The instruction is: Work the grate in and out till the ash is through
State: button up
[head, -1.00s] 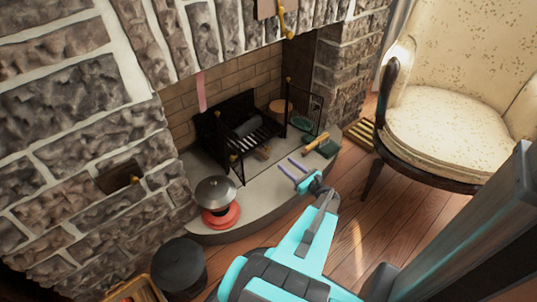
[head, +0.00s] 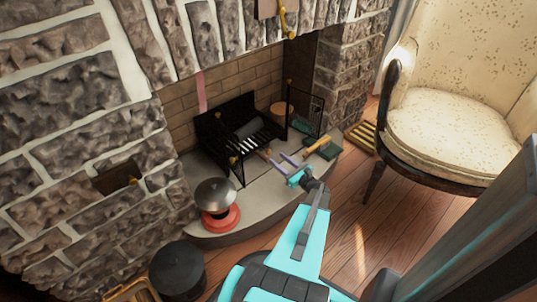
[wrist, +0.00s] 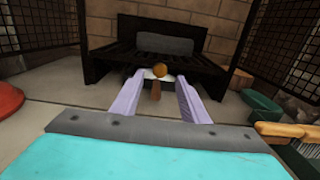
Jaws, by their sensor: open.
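My gripper (head: 282,163) is open in front of the grate. In the wrist view its pale purple fingers (wrist: 158,98) are either side of the brown piece, apart from it. I cannot make out ash clearly; a pale patch shows behind the knob.
A grey-domed thing on a red base (head: 221,217) stands on the hearth at left. A wooden-handled brush (head: 317,143) and green things lie at right. Dark mesh screens (wrist: 290,45) flank the grate. A black bucket (head: 178,268) and an armchair (head: 440,130) stand on the floor.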

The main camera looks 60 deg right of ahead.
aim_at(269, 152)
jog(key=b+x, duration=0.2)
jog(key=x, duration=0.5)
jog(key=shift+f, duration=0.1)
jog(key=shift+w+d, duration=0.1)
jog(key=shift+w, duration=0.4)
grip_shut()
